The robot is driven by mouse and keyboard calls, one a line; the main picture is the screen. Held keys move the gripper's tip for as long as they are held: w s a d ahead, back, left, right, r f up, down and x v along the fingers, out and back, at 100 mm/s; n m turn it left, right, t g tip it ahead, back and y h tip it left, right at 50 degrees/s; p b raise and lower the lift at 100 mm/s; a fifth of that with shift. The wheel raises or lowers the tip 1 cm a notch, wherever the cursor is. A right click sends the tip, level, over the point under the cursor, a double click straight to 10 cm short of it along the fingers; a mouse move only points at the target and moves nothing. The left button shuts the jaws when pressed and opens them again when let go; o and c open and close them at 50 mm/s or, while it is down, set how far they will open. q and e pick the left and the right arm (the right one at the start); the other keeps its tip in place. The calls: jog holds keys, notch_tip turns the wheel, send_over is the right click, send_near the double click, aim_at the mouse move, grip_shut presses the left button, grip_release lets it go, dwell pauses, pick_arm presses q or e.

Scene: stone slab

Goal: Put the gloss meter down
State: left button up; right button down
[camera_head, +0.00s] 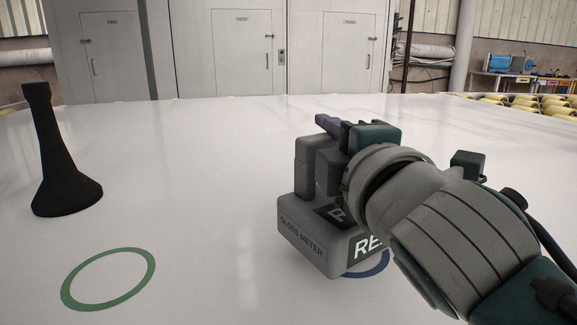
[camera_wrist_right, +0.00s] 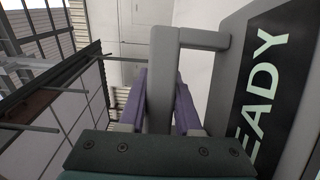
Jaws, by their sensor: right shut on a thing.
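The gloss meter (camera_head: 303,236) is a grey box with a handle and a dark label reading "RE…". It is at or just above the white slab (camera_head: 210,200), over a blue ring (camera_head: 374,266) that it partly hides; I cannot tell whether it touches. My right gripper (camera_head: 335,130) is shut on the meter's handle, and its wrist hides part of the meter. In the right wrist view the purple fingers (camera_wrist_right: 160,105) flank the grey handle, with the "EADY" display (camera_wrist_right: 258,95) to the right. My left gripper is not in view.
A black cone-shaped object (camera_head: 65,165) stands at the left of the slab. A green ring (camera_head: 108,279) is marked at the front left, empty. The middle of the slab is clear.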

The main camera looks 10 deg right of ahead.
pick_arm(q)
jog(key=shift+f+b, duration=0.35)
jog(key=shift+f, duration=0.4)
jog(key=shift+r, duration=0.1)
pick_arm(e)
notch_tip(320, 180, down, 2)
jog(key=shift+f, duration=0.1)
jog(key=shift+f, duration=0.2)
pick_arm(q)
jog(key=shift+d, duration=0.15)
pick_arm(e)
jog(key=c, duration=0.6)
grip_release()
